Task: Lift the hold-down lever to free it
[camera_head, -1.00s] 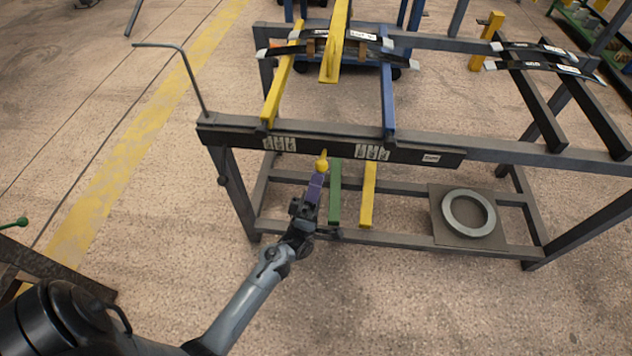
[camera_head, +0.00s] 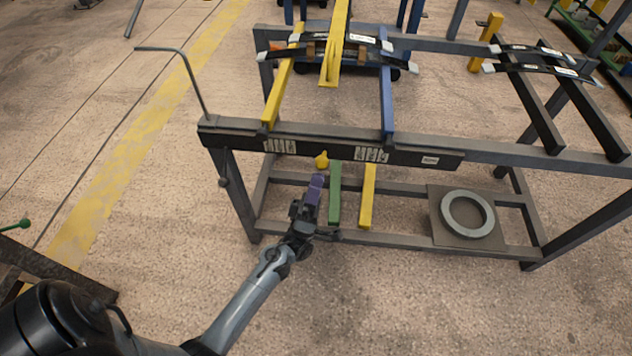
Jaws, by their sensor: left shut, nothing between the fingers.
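A long yellow bar (camera_head: 335,45), which looks like the hold-down lever, lies across the dark leaf springs (camera_head: 345,38) at the top of the rack. Its near end points toward me. A small yellow knob (camera_head: 322,160) shows just below the rack's front rail. My left gripper (camera_head: 317,178) has purple fingers that are shut and empty. Its tips are just below the yellow knob, with a small gap in the picture; I cannot tell the depth between them. It is well below and in front of the long yellow bar. My right gripper is not in view.
The rack's dark front rail (camera_head: 410,155) runs across above my gripper. A green bar (camera_head: 335,195) and a yellow bar (camera_head: 367,198) lie close on the right. A grey ring (camera_head: 468,214) lies on the lower shelf. A bent rod (camera_head: 185,65) rises at the rack's left corner.

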